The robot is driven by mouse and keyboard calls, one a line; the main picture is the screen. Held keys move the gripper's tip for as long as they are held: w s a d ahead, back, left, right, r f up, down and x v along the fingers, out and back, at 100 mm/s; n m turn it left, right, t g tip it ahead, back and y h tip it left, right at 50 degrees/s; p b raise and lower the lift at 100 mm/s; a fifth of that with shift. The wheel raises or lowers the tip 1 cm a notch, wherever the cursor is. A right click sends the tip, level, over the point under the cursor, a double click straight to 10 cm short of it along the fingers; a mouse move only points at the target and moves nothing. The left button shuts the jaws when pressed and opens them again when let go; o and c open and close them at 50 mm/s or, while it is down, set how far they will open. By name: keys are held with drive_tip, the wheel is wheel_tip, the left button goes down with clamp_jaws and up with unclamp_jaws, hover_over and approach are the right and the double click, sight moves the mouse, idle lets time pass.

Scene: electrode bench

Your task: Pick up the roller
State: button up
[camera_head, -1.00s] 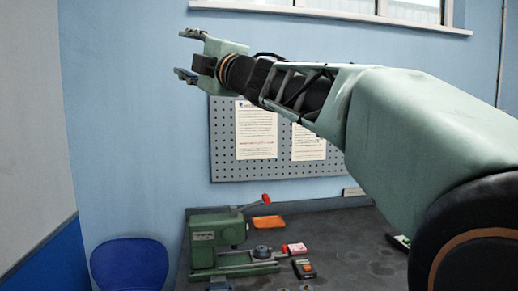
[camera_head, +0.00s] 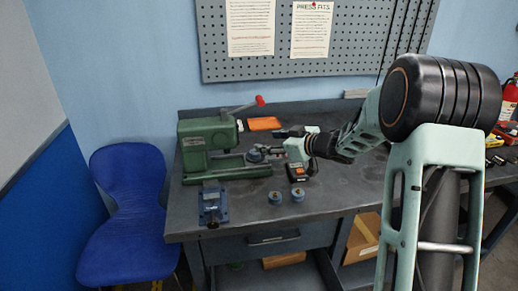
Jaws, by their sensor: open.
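Two small blue round pieces with brassy centres stand on the bench front, one at the left (camera_head: 275,197) and one at the right (camera_head: 298,195). Either could be the roller; I cannot tell for sure. A grey-blue round part (camera_head: 255,155) sits farther back, by the end of the green press's base. My gripper (camera_head: 268,142) is open and points left, over the back middle of the bench near that round part. It is behind the two blue pieces and apart from them. I see nothing held between its fingers.
The green press (camera_head: 207,140) with a red-tipped lever stands at the left. A blue clamp-like tool (camera_head: 212,204) is at the front edge. An orange item (camera_head: 264,124) lies behind. A black device (camera_head: 297,173) lies below my gripper. The bench right of the blue pieces looks clear.

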sight(253, 150)
wheel_tip(253, 150, down, 4)
drive_tip(key=d+m, duration=0.2)
drive_tip(key=x, duration=0.9)
drive_tip(key=shift+a+f, duration=0.3)
drive_tip(key=shift+a, duration=0.05)
drive_tip(key=shift+c, duration=0.6)
clamp_jaws()
drive_tip(key=shift+r, duration=0.1)
